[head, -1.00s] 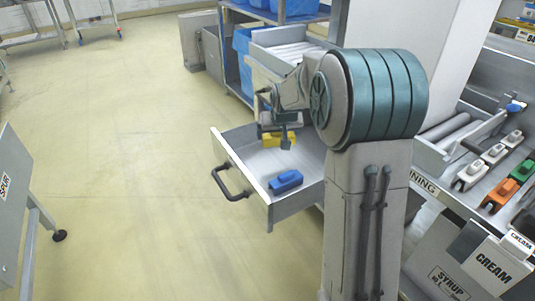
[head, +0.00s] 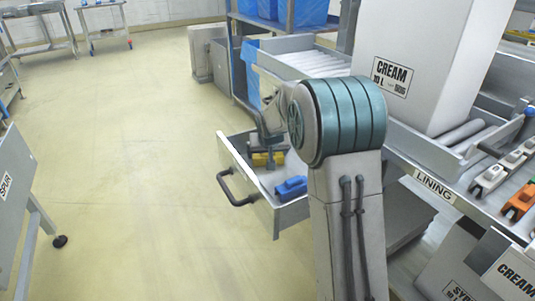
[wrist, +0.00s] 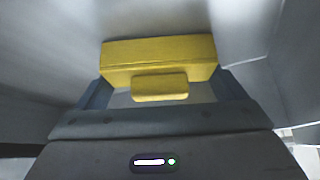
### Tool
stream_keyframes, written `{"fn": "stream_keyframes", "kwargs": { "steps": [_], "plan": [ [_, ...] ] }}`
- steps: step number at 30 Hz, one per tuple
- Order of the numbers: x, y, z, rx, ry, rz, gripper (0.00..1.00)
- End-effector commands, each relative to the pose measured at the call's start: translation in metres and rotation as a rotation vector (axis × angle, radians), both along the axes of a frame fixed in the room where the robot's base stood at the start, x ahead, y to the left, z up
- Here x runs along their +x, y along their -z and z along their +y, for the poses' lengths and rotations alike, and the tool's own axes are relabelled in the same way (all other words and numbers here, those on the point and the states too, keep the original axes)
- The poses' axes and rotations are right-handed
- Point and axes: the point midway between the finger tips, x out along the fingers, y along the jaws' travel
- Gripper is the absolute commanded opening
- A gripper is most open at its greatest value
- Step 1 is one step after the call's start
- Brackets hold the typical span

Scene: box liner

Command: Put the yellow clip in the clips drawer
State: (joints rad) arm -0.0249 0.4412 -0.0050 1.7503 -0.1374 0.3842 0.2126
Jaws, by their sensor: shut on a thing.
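The yellow clip (head: 259,159) is between the fingers of my gripper (head: 268,160), inside the open drawer (head: 232,158) at its left part in the head view. In the wrist view the yellow clip (wrist: 160,60) sits across both fingertips, and my gripper (wrist: 160,90) is shut on it. Whether the clip touches the drawer floor cannot be told. A blue clip (head: 291,187) lies on the drawer floor near the front right. My arm hides the drawer's right part.
A black handle (head: 236,190) sticks out from the drawer front. At the right, a lining bench (head: 433,185) holds white and orange clips (head: 519,199) and a large cream carton (head: 405,60). A grey stand (head: 35,200) is at the left. The floor between is clear.

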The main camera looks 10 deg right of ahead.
Motion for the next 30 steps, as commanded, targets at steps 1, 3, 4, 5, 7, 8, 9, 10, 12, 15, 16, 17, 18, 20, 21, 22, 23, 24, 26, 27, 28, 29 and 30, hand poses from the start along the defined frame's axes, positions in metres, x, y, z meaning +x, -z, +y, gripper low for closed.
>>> {"fn": "stream_keyframes", "kwargs": {
  "steps": [1,3,4,5,7,8,9,10,12,15,16,17,18,20,21,22,23,24,26,27,28,29,30],
  "plan": [
    [0.000,0.002,0.000,0.000,0.000,0.000,0.69],
    [0.000,0.004,0.000,0.000,0.000,0.000,0.69],
    [0.000,0.003,0.000,0.000,0.000,0.000,0.96],
    [0.000,0.003,0.000,0.000,0.000,0.000,1.00],
    [0.000,0.003,0.000,0.000,0.000,0.000,1.00],
    [0.000,0.003,0.000,0.000,0.000,0.000,1.00],
    [0.000,0.003,0.000,0.000,0.000,0.000,1.00],
    [0.000,0.003,0.000,0.000,0.000,0.000,1.00],
    [0.000,0.001,0.000,0.000,0.000,0.000,1.00],
    [-0.002,-0.007,0.000,0.000,0.000,-0.001,1.00],
    [-0.004,-0.011,0.000,0.000,0.000,-0.002,1.00],
    [-0.007,-0.016,0.001,0.000,0.000,-0.003,1.00],
    [-0.011,-0.023,0.001,0.000,0.000,-0.003,1.00],
    [-0.018,-0.034,0.002,0.000,-0.001,-0.004,1.00],
    [-0.023,-0.042,0.002,0.000,-0.001,-0.004,1.00],
    [-0.026,-0.048,0.002,0.000,-0.001,-0.004,1.00],
    [-0.030,-0.053,0.003,0.000,-0.001,-0.003,1.00],
    [-0.035,-0.061,0.003,0.000,-0.001,-0.004,1.00],
    [-0.042,-0.071,0.004,0.000,-0.001,-0.003,1.00],
    [-0.046,-0.077,0.004,0.000,-0.001,-0.003,1.00],
    [-0.049,-0.081,0.004,0.000,-0.001,-0.003,1.00],
    [-0.052,-0.085,0.004,-0.001,-0.001,-0.003,1.00],
    [-0.055,-0.089,0.004,-0.001,-0.001,-0.001,1.00]
  ]
}}
